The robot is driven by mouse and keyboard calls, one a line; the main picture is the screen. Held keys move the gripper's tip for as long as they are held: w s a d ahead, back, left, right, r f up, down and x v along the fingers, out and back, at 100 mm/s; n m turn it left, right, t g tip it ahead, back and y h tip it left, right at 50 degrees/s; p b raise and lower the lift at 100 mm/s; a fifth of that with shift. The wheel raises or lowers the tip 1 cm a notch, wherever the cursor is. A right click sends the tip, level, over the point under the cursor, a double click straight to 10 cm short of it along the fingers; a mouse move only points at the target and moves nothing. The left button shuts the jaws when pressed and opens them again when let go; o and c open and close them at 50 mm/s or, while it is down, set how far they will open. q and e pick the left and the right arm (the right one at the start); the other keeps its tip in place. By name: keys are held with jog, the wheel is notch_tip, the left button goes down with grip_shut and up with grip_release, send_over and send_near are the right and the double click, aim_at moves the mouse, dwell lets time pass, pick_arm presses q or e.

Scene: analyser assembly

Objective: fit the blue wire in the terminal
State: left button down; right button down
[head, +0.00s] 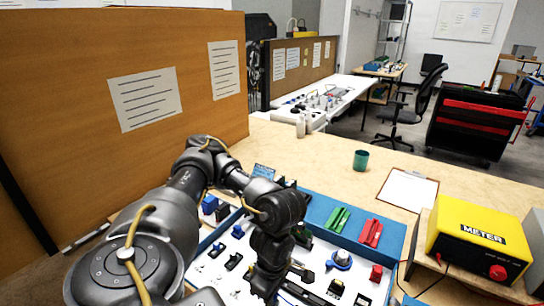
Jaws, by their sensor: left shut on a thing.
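My left gripper (266,288) points down over the white board (235,284) at the bottom of the head view. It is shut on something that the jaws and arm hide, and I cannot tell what. I cannot make out the blue wire for certain. I cannot tell which part is the terminal. My right gripper is not in view.
A blue tray (318,208) behind the board holds green pieces (338,218) and red pieces (371,232). A yellow meter (480,236) stands at the right. A clipboard (408,189) and a green cup (361,160) lie farther back. A brown partition (110,60) bounds the left.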

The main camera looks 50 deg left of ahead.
pick_arm(q)
jog(key=shift+f, duration=0.1)
jog(key=c, duration=1.1)
grip_release()
jog(key=shift+o, duration=0.2)
